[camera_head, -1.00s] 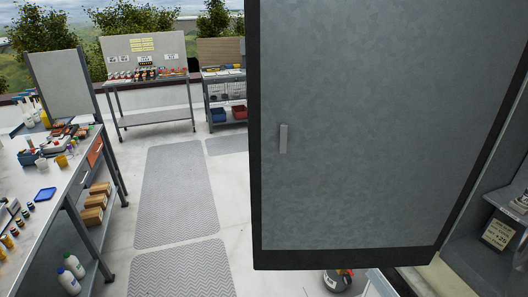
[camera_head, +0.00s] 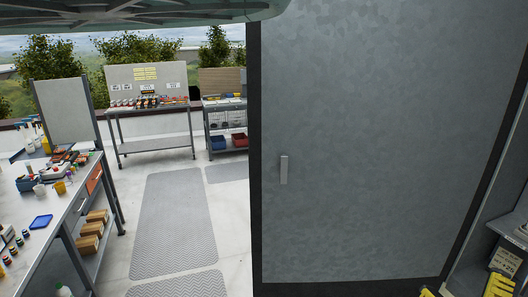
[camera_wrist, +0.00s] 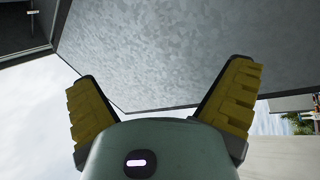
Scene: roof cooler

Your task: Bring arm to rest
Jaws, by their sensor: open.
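My gripper (camera_wrist: 163,75) is open and empty in the wrist view, its two yellow ridged fingers spread wide apart. In the head view the yellow finger parts of my gripper (camera_head: 462,289) show at the bottom right edge, below and beside a large grey metal door (camera_head: 370,140). The same door panel (camera_wrist: 170,45) fills much of the wrist view beyond the fingers. I cannot tell the exact gap between fingers and door. A pale green part of my arm crosses the top left of the head view.
The door has a small handle (camera_head: 284,170) and stands open beside a shelved compartment with a label (camera_head: 505,262). A cluttered workbench (camera_head: 62,215) stands at the left. Another workbench (camera_head: 155,147) is at the back. Floor mats (camera_head: 172,225) lie on clear floor between.

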